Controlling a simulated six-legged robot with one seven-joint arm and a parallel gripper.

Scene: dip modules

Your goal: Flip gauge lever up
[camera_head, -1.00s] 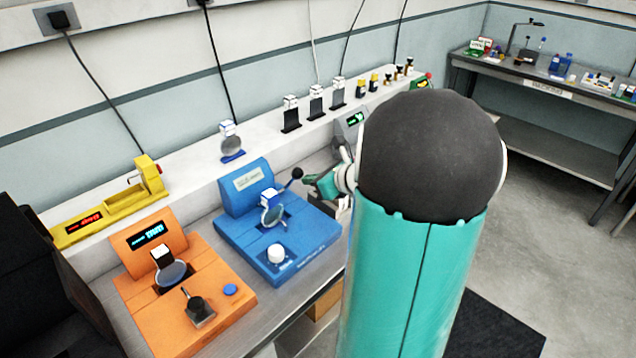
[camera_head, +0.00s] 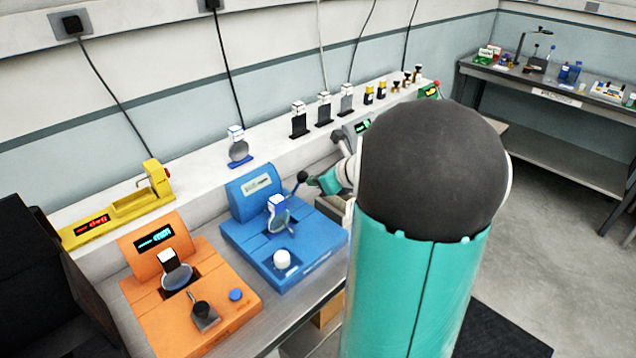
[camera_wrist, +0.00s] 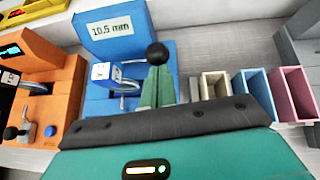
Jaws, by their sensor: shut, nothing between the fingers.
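The blue gauge (camera_head: 270,262) stands on the bench, and its panel reads about 10.5 mm in the wrist view (camera_wrist: 111,30). Its lever ends in a black ball knob (camera_head: 302,177) at the right side, level with the raised panel. The knob also shows in the wrist view (camera_wrist: 158,54), just beyond my fingertips. A white-capped round lens piece (camera_head: 278,212) sits on the gauge. My gripper (camera_head: 314,181) is shut and empty, its green fingers right beside the knob. In the wrist view the fingers (camera_wrist: 157,82) overlap the lever's shaft, so contact is unclear.
An orange device (camera_head: 190,300) with a lens piece and black lever stands left of the gauge. A yellow device (camera_head: 125,208) is on the back shelf, with several small modules. Coloured open bins (camera_wrist: 255,88) lie to the right in the wrist view.

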